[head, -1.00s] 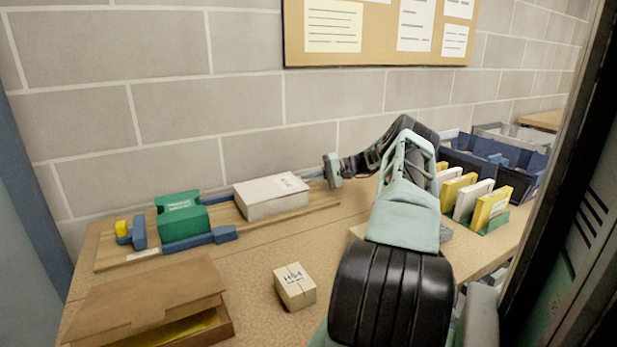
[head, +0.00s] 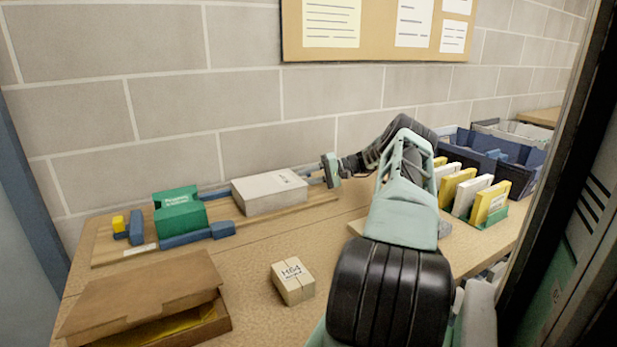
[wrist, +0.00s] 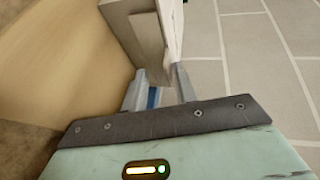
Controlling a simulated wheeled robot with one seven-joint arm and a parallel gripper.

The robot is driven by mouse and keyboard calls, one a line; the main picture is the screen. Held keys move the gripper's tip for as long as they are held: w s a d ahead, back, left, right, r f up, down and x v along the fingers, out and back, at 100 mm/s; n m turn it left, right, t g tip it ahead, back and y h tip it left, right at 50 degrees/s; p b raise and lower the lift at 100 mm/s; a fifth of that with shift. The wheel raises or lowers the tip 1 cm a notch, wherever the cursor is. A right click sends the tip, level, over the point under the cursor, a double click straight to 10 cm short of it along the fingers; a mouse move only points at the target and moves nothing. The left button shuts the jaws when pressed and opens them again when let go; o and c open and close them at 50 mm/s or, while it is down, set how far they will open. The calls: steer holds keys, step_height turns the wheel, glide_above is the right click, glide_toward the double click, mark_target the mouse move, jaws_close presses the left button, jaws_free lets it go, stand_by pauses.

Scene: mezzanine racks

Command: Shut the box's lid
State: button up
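The brown cardboard box (head: 222,322) stands at the front left of the table, cut off by the bottom edge of the head view. Its lid (head: 145,293) is part open and slanted, with a gap at the front. Something yellow (head: 165,330) shows inside. My gripper (head: 315,173) is far from the box, at the back of the table by the right end of the white carton (head: 268,193). In the wrist view its two fingers (wrist: 158,92) are apart, with a bit of blue visible between them. The box is not in the wrist view.
A small taped carton (head: 293,281) stands right of the box. Behind are a green box (head: 180,212) and blue blocks (head: 187,239) on a wooden board (head: 110,256). Yellow and white files (head: 489,203) and blue bins (head: 475,166) stand at right. A brick wall closes the back.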

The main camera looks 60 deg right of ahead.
steer(key=b+v, duration=0.1)
steer(key=v, duration=0.6)
steer(key=shift+s+d, duration=0.15)
stand_by(0.7)
